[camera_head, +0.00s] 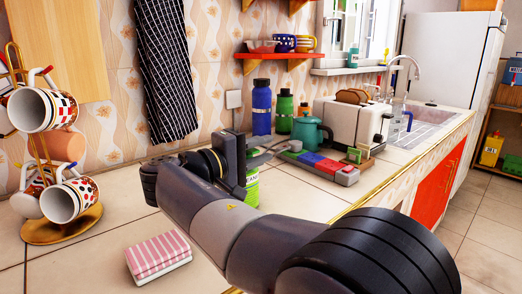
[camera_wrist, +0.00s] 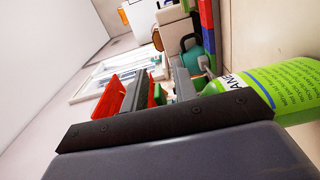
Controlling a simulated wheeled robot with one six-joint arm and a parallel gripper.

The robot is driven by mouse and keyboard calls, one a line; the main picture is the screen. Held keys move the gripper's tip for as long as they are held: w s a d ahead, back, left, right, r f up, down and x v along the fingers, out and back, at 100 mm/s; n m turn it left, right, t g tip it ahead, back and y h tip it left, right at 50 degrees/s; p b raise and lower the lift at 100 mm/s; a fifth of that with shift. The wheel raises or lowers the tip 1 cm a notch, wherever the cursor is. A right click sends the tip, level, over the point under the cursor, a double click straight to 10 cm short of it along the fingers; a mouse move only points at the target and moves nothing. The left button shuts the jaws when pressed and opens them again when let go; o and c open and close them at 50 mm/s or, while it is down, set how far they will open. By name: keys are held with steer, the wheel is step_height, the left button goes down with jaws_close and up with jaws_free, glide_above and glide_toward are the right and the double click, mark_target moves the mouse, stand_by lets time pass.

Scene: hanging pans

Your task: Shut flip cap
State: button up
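A green bottle (camera_wrist: 282,88) with a printed label lies across the right of the wrist view, which is turned on its side. Its pale grey top (camera_wrist: 206,66) points left, towards my finger. In the head view the green bottle (camera_head: 252,190) stands on the counter, partly hidden behind my gripper (camera_head: 232,165). A grey cap part shows above it. In the wrist view my gripper (camera_wrist: 162,88) has its two dark fingers apart, with nothing between them. The right finger is close beside the bottle top; I cannot tell whether it touches.
A teal kettle (camera_head: 308,130), a toaster (camera_head: 352,118) and a blue and red block row (camera_head: 325,164) stand behind and right. A mug rack (camera_head: 62,225) and a pink striped sponge (camera_head: 158,255) are at the left. Bare counter lies between.

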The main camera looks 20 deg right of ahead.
steer(key=p+v, duration=0.2)
steer(key=v, duration=0.8)
steer(key=shift+a, duration=0.35)
steer(key=shift+s+d, duration=0.1)
steer(key=b+x, duration=0.2)
steer(key=x, duration=0.8)
steer(key=shift+d, duration=0.35)
steer(key=p+v, duration=0.2)
steer(key=v, duration=0.9)
steer(key=w+d+r+n, duration=0.1)
steer(key=w+d, duration=0.3)
steer(key=d, duration=0.6)
steer(key=shift+w+n, duration=0.4)
steer(key=shift+n, duration=0.2)
